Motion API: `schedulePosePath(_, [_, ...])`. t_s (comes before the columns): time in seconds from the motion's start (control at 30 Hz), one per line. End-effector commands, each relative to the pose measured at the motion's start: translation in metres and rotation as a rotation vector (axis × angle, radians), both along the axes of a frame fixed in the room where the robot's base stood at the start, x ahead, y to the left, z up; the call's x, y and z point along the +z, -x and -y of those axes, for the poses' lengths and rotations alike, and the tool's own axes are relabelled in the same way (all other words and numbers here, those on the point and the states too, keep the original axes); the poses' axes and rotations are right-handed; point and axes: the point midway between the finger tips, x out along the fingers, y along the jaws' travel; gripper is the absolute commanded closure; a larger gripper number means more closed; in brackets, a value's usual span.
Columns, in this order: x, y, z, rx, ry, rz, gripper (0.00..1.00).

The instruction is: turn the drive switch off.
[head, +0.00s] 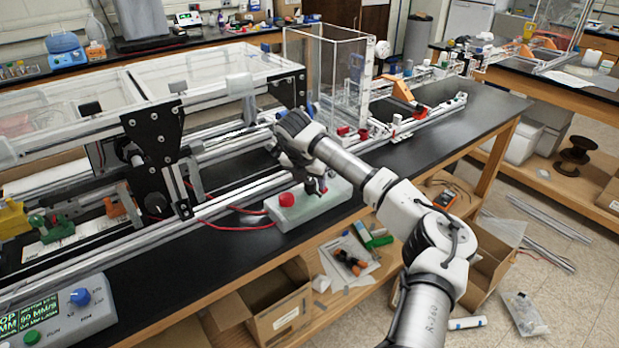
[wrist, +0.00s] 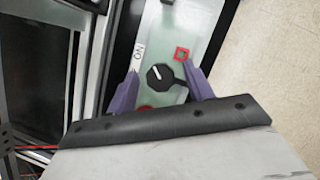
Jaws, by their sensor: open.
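The drive switch is a black rotary knob (wrist: 161,77) with a white pointer line on a pale green panel. The line points up and slightly left, towards the side with the ON lettering (wrist: 138,53). The switch box (head: 318,208) sits on the black bench near its front edge in the head view. My gripper (wrist: 160,69) is open, with one purple finger on each side of the knob; I cannot tell whether either touches it. In the head view my gripper (head: 317,186) is over the box and mostly hides the knob.
A red button (head: 286,199) stands on the box's left end. A red square outline (wrist: 181,54) is on the panel near the knob. A red cable (head: 235,222) runs left from the box. The extrusion frame (head: 215,208) lies behind, and a control box (head: 62,316) stands front left.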

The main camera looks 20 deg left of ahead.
Motion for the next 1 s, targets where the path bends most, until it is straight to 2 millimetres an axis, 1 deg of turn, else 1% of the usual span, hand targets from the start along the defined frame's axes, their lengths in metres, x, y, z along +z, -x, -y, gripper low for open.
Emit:
schedulePosePath(0.03, [0.0001,0.0,0.0,0.0,0.0,0.0,0.48])
schedulePosePath(0.07, [0.0001,0.0,0.0,0.0,0.0,0.0,0.51])
schedulePosePath(0.3, [0.0004,0.0002,0.0,0.0,0.0,0.0,0.82])
schedulePosePath(0.4, [0.0005,0.0002,0.0,0.0,0.0,0.0,0.93])
schedulePosePath(0.67, [-0.001,0.0,0.0006,0.028,0.0,0.001,0.93])
schedulePosePath(0.83, [-0.0029,-0.0001,0.0007,0.105,0.0,0.002,0.93])
schedulePosePath(1.0, [-0.0043,-0.0006,0.0019,0.233,0.0,0.003,0.93])
